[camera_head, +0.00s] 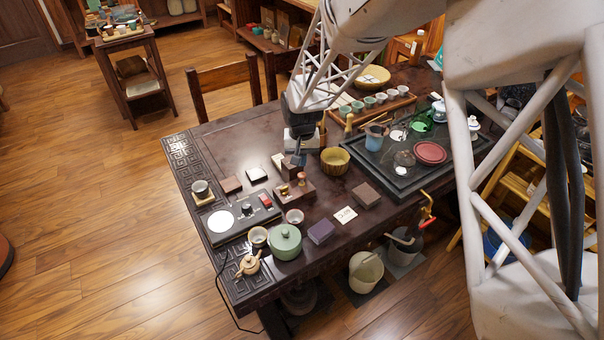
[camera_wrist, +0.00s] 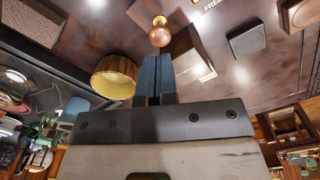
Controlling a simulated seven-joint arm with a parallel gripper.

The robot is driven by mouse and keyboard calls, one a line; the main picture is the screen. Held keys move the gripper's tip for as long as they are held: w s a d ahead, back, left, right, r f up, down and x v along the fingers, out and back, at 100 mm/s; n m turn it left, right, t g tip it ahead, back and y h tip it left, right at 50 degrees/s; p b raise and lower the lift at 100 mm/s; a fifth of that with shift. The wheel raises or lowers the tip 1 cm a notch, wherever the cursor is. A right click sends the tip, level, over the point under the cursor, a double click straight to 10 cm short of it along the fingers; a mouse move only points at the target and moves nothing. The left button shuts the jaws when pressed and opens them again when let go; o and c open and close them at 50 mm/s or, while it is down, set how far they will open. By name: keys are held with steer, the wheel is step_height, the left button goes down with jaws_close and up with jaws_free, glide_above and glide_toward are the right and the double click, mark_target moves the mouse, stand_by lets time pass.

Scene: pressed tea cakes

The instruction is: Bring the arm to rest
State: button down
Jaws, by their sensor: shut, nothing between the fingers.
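My gripper (camera_head: 299,158) is over the middle of the dark carved table (camera_head: 225,150), pointing down, shut and empty. In the wrist view its two blue-grey fingers (camera_wrist: 153,78) lie together with nothing between them. A copper-coloured round knob (camera_wrist: 160,36) shows just beyond the fingertips; I cannot tell whether they touch anything. In the head view a dark wooden block with a knob stamp (camera_head: 302,180) is just below the gripper. A yellow ribbed bowl (camera_head: 335,160) stands to the gripper's right and also shows in the wrist view (camera_wrist: 115,75). The gripper partly hides a small dark box.
A black tea tray (camera_head: 400,185) with cups and a red disc (camera_head: 430,153) fills the table's right. Small boxes, a green lidded pot (camera_head: 285,242) and a black scale (camera_head: 240,218) stand toward the front. The table's far left is clear.

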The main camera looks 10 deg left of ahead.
steer(key=s+d+r+m, duration=0.1)
steer(key=s+d+r, duration=0.3)
steer(key=d+r, duration=0.25)
steer(key=s+d+r+t, duration=0.1)
steer(key=s+d+r, duration=0.35)
steer(key=d, duration=0.25)
steer(key=s+d+r+m, duration=0.1)
steer(key=s+d+r, duration=0.2)
steer(key=d+r, duration=0.4)
steer(key=s+d+r, duration=0.2)
steer(key=s+d, duration=0.5)
steer(key=s, duration=0.4)
steer(key=s+d+r+m+t, duration=0.1)
steer(key=s+d+r, duration=0.2)
steer(key=s+d, duration=0.4)
steer(key=s, duration=0.4)
steer(key=shift+d+r+t, duration=0.25)
steer(key=shift+t, duration=0.05)
